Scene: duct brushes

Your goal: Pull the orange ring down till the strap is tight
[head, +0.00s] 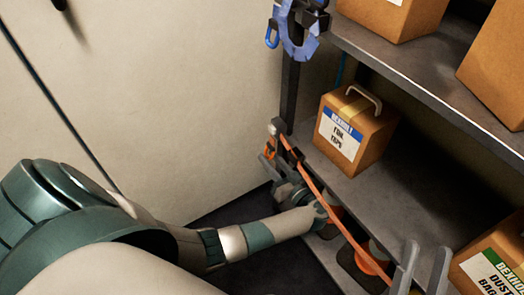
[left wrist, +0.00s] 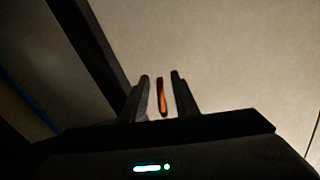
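The orange ring (head: 269,151) hangs by the shelf's front post at the near left corner, small and partly hidden by my fingers. In the left wrist view the orange piece (left wrist: 162,97) shows as a narrow upright strip. My left gripper (head: 277,156) is at the ring; in the left wrist view its fingers (left wrist: 160,92) stand apart on either side of the strip, with gaps visible. The orange strap (head: 318,193) runs slanting from the post down to the right across the shelf front. My right gripper (head: 424,264) is open and apparently empty at the lower right.
A foil tape box (head: 343,143) with a handle stands on the middle shelf (head: 400,170). A blue-grey clamp-like item (head: 298,32) hangs on the post above. Orange objects (head: 370,259) sit behind the strap below. A dust bag box (head: 490,262) is at lower right.

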